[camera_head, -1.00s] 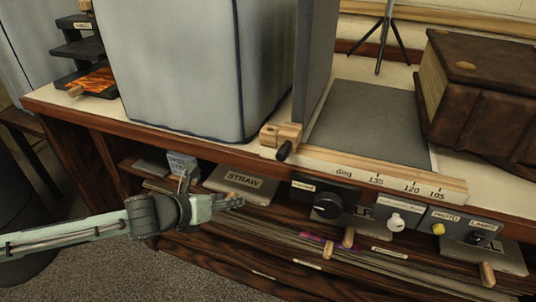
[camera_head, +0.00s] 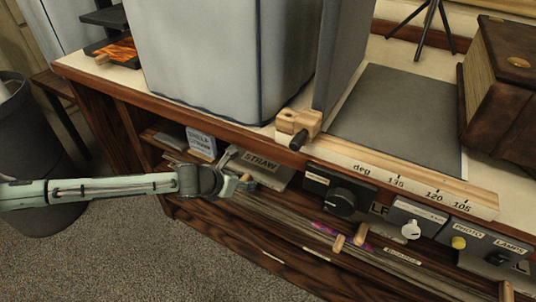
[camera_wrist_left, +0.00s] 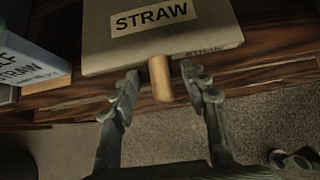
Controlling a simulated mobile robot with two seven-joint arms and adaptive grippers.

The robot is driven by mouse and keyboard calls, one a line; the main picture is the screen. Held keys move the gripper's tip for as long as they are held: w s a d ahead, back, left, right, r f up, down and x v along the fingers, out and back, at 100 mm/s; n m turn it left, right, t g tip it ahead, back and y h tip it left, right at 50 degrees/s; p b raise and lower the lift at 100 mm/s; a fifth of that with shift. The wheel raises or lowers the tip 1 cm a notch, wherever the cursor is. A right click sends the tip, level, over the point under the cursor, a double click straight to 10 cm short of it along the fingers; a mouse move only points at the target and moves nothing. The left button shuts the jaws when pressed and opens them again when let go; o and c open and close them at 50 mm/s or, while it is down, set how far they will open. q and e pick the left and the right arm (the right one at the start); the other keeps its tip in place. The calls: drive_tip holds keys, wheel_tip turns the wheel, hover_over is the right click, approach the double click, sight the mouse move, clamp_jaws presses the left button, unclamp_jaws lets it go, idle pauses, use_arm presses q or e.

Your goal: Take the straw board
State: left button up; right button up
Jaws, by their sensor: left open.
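The straw board (camera_head: 258,169) is a flat grey-beige board labelled STRAW, lying in the open shelf under the worktop. In the left wrist view the board (camera_wrist_left: 165,35) shows its label and a short wooden handle (camera_wrist_left: 160,78) sticking out from its front edge. My left gripper (camera_wrist_left: 158,88) is open, with one finger on each side of the handle and a gap visible on both sides. In the head view the left gripper (camera_head: 238,180) is at the shelf's front edge, hiding part of the board. My right gripper is not in view.
A small sign reading SHELF STRAW (camera_head: 201,143) stands left of the board. The worktop's front edge (camera_head: 230,126) overhangs the shelf. A black knob (camera_head: 342,202) is to the right, and more boards with wooden handles (camera_head: 338,243) lie below. Open floor (camera_head: 100,250) lies in front.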

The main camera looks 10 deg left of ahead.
use_arm(q)
drive_tip(key=shift+w+d+f, duration=0.1)
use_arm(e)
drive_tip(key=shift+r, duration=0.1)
use_arm(q)
clamp_jaws()
drive_tip(key=shift+r, duration=0.2)
